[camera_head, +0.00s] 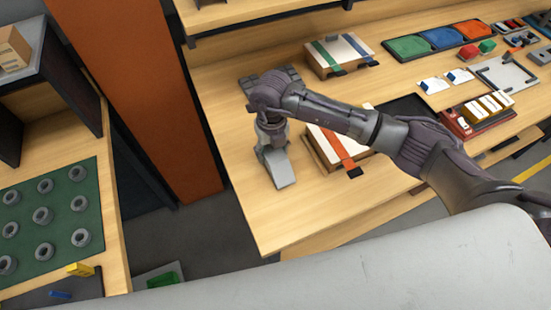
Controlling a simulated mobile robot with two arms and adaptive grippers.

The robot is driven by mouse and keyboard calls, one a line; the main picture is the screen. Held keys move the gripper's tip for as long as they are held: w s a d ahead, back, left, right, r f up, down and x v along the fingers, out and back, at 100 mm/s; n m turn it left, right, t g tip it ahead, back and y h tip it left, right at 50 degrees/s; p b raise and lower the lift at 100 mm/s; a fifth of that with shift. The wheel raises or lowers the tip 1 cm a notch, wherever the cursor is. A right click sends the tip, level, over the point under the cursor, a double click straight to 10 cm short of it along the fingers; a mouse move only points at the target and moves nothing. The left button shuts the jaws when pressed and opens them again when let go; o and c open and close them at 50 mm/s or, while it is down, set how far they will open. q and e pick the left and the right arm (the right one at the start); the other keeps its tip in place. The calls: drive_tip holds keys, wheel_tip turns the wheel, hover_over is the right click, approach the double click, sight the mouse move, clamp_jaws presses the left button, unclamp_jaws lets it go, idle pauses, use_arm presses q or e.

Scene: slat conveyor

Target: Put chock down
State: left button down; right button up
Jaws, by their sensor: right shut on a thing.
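My right arm reaches in from the right across the wooden table (240,185). My right gripper (271,140) points down near the table's left edge. It is shut on the chock (281,174), a light grey wedge-shaped piece. The chock is at or just above the tabletop; I cannot tell whether it touches. The gripper hides its upper part. A dark grey slatted piece (290,74) lies behind the gripper, partly covered by my arm. My left gripper is not in view.
A box with an orange strap (335,150) is right of the chock, partly behind my arm. A box with green and blue straps (338,54) is farther back. Coloured trays (440,38) stand at the back right. Bare wood lies in front of the chock.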

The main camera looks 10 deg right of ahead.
drive_tip(key=shift+c, duration=0.9)
drive_tip(key=shift+r, duration=0.15)
